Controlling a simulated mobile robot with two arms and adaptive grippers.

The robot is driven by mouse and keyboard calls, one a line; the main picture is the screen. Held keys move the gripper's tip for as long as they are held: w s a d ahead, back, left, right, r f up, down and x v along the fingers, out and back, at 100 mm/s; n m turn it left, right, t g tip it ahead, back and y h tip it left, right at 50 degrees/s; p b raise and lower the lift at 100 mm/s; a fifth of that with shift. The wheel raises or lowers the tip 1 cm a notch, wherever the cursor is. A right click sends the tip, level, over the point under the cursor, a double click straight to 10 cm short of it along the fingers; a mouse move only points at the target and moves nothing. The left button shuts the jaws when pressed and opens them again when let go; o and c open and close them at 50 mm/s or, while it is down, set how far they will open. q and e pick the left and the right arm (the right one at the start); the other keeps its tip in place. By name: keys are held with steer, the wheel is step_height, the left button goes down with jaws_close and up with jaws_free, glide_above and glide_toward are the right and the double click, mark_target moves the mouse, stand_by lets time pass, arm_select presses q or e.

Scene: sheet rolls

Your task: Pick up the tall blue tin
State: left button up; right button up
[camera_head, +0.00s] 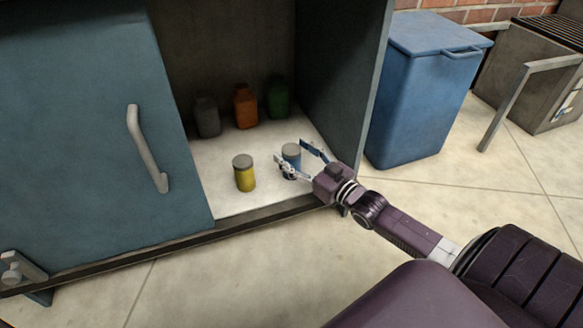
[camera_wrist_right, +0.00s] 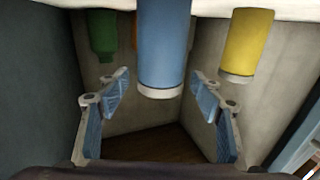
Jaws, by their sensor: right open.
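The tall blue tin (camera_head: 291,158) has a grey lid and stands upright on the cabinet's white floor, towards the right. My right gripper (camera_head: 290,160) is open with its fingers on either side of the tin; part of the tin's lower body is hidden. In the right wrist view, which looks upside down, the blue tin (camera_wrist_right: 163,45) lies between the open fingers (camera_wrist_right: 163,98), with gaps showing on both sides. At the left edge of the head view, what looks like part of my left gripper (camera_head: 20,277) shows, cut off by the frame.
A yellow tin (camera_head: 244,175) stands just left of the blue one. Grey (camera_head: 207,118), orange (camera_head: 245,107) and green (camera_head: 278,98) bottles stand behind. The cabinet's side wall (camera_head: 342,80) is close on the right; its door (camera_head: 100,130) covers the left. A blue bin (camera_head: 412,100) stands outside.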

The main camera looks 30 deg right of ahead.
steer(key=shift+w+a, duration=0.1)
steer(key=shift+w, duration=0.5)
steer(key=shift+c, duration=0.2)
steer(key=c, duration=1.5)
